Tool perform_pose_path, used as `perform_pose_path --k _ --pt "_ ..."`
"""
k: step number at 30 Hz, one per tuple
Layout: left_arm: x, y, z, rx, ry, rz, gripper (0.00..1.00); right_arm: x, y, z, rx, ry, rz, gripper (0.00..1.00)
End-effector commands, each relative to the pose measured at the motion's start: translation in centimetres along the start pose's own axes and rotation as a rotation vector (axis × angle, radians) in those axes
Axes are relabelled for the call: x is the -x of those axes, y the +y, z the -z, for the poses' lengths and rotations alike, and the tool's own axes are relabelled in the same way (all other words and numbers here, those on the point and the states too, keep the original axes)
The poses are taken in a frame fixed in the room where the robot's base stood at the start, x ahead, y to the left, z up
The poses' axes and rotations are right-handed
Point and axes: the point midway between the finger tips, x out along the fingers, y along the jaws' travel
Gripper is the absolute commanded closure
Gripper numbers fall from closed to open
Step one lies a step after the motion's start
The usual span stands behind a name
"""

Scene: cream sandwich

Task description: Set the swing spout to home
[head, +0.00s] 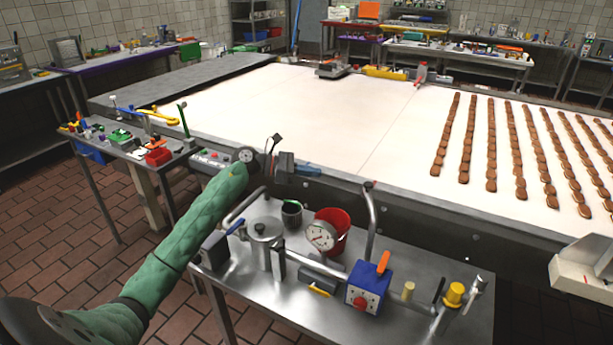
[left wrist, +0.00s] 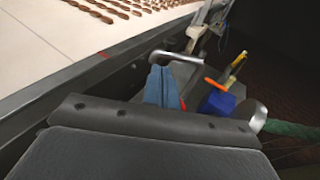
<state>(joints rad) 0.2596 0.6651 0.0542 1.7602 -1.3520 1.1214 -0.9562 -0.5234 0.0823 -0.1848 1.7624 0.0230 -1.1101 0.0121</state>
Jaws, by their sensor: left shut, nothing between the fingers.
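A bent steel pipe that looks like the swing spout (head: 371,225) rises at the back of the steel side table and runs along it. A second bent steel tube (head: 243,207) stands at the table's left; I cannot tell for certain which is the spout. My left gripper (head: 318,170) is shut and empty, above the conveyor's near edge, behind and left of the tall pipe and apart from it. In the left wrist view its blue fingers (left wrist: 160,87) are together, with a curved steel pipe (left wrist: 190,56) beyond them. My right gripper is not in view.
The side table (head: 250,310) holds a steel pot (head: 266,241), a round gauge (head: 321,236), a red bucket (head: 340,246) and a blue box with a red knob (head: 366,290). The conveyor (head: 300,110) behind has rows of brown biscuits (head: 465,145) at right. A crowded table (head: 120,135) stands left.

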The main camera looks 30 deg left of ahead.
Motion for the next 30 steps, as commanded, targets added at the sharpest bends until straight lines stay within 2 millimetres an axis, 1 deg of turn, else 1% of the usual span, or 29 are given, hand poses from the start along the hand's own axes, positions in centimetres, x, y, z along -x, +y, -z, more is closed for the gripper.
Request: perform_pose_path --k 4,8,10,13,15,17,20,23,25,30 --pt "0.9 0.1 0.1 0.000 0.000 0.000 1.00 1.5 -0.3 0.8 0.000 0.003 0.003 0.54" --pt "1.4 0.1 0.1 0.001 0.000 0.000 1.00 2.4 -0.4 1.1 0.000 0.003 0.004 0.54" --pt "1.5 0.0 0.4 0.007 0.004 0.002 1.00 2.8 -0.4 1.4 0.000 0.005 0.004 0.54" --pt "1.6 -0.4 1.4 0.024 0.015 0.005 1.00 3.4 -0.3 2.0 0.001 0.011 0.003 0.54" --pt "1.7 -0.9 2.4 0.041 0.026 0.007 1.00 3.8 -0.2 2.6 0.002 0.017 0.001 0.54" --pt "1.8 -1.4 3.2 0.052 0.034 0.011 1.00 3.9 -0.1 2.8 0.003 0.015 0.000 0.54" --pt "1.9 -2.8 4.1 0.060 0.050 0.020 1.00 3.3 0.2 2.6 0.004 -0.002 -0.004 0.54" --pt "2.0 -4.1 4.6 0.056 0.067 0.019 1.00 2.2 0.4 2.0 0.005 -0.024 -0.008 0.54" --pt "2.0 -4.9 4.7 0.087 0.074 0.008 1.00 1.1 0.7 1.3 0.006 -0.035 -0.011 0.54" --pt "1.9 -5.8 4.4 0.222 0.075 -0.023 1.00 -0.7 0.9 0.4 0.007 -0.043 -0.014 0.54"
